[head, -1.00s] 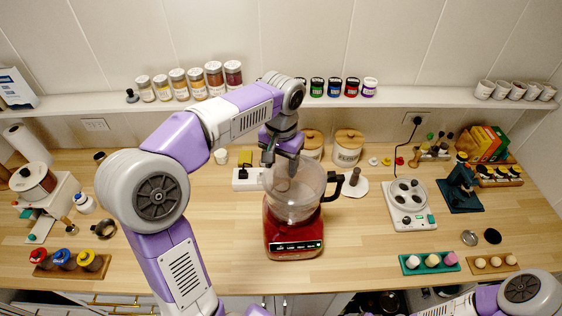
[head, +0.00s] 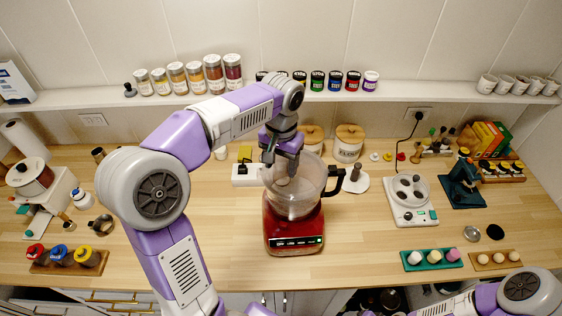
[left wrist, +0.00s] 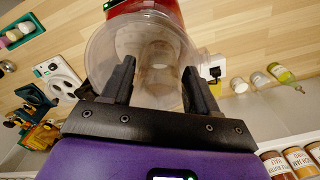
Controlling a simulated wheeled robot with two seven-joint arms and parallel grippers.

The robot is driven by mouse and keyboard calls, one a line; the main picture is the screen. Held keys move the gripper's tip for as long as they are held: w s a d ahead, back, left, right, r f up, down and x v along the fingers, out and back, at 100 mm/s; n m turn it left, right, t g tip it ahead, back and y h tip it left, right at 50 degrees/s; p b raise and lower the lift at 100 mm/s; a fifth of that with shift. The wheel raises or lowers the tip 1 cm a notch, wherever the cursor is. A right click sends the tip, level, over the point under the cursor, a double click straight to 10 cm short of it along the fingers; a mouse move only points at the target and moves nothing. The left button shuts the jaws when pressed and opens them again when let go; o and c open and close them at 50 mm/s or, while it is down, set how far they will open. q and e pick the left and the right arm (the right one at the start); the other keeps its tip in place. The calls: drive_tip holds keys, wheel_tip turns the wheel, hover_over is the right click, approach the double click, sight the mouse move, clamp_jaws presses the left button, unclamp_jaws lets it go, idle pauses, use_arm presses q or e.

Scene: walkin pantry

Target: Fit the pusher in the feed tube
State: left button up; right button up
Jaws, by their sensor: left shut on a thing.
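The food processor stands on the counter with a red base (head: 293,235) and a clear bowl (head: 312,185). My left gripper (head: 284,164) is over the left side of the bowl top, pointing down. In the left wrist view, its two dark fingers (left wrist: 160,88) are shut on a clear, pale piece that looks like the pusher (left wrist: 156,90). The feed tube is see-through too, and its outline blends with the held piece and bowl. I cannot tell how far the pusher is inside the tube. My right gripper is out of view.
A dark cylinder on a white disc (head: 355,181) lies right of the bowl handle (head: 336,182). A white appliance with round plates (head: 410,200) stands further right. Two wooden-lidded canisters (head: 348,143) stand behind. The counter in front, left of the base, is clear.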

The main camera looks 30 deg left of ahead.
use_arm(q)
drive_tip(key=shift+f+b, duration=0.9)
drive_tip(key=shift+f, duration=0.4)
drive_tip(key=o, duration=1.1)
drive_tip(key=shift+o, duration=0.2)
drive_tip(key=shift+r, duration=0.1)
wheel_tip(320, 180, up, 7)
drive_tip(key=shift+r+p, duration=0.2)
drive_tip(key=shift+p, duration=0.3)
